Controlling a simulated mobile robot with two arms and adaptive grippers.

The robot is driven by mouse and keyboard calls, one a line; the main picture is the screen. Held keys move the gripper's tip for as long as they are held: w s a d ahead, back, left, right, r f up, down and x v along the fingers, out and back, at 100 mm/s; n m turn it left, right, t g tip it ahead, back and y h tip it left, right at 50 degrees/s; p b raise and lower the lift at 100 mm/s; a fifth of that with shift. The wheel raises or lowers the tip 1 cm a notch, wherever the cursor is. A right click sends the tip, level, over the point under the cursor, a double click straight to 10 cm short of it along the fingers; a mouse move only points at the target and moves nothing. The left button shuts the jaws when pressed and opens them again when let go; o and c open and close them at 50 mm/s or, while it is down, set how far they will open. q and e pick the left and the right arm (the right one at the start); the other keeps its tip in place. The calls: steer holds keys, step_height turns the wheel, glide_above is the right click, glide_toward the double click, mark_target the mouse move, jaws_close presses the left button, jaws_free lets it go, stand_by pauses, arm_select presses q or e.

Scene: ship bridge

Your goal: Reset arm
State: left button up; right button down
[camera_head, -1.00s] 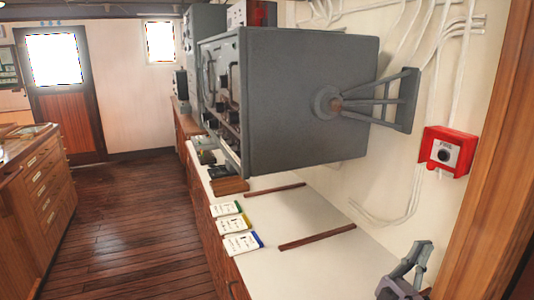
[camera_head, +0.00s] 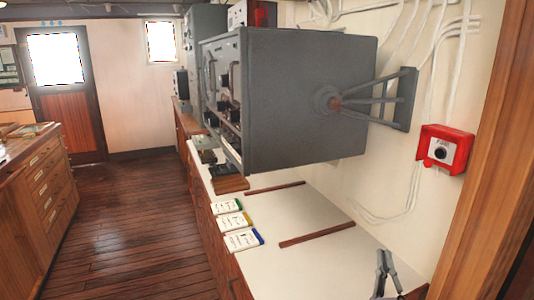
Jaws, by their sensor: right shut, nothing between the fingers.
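My right gripper (camera_head: 386,268) shows at the bottom right of the head view, over the near end of the white counter. Its grey fingers point up and are shut with nothing between them. The rest of my right arm is below the picture's edge. My left gripper is not in the view. A red fire call box (camera_head: 446,149) with a dark round button is on the wall above and to the right of my right gripper, well apart from it.
A large grey equipment cabinet (camera_head: 310,100) on a wall bracket (camera_head: 400,100) overhangs the white counter (camera_head: 290,210). Several labelled booklets (camera_head: 241,240) lie along the counter's left edge. A wooden drawer cabinet (camera_head: 50,180) stands at left. The plank floor (camera_head: 135,220) between is clear.

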steer(key=s+a+f+g+y, duration=0.25)
steer(key=s+f+g, duration=0.2)
steer(key=f, duration=0.35)
steer(key=s+a+f+g+y, duration=0.1)
steer(key=s+a+f+g, duration=0.25)
steer(key=f+g, duration=0.35)
steer(key=s+f+m+g, duration=0.1)
steer(key=s+f+g, duration=0.2)
steer(key=s, duration=0.5)
steer(key=s+f+m+g, duration=0.1)
steer(key=s+f+g, duration=0.15)
steer(key=s, duration=0.65)
steer(key=s+f+m+g, duration=0.2)
steer(key=s+f+g, duration=0.15)
steer(key=s, duration=0.45)
step_height(320, 180, down, 25)
steer(key=s+g, duration=0.1)
steer(key=g, duration=0.1)
steer(key=s+d+f, duration=0.2)
steer(key=s+f, duration=1.4)
steer(key=s, duration=0.1)
steer(key=shift+f+n+g, duration=0.2)
steer(key=shift+n+g, duration=0.2)
steer(key=shift+g, duration=0.05)
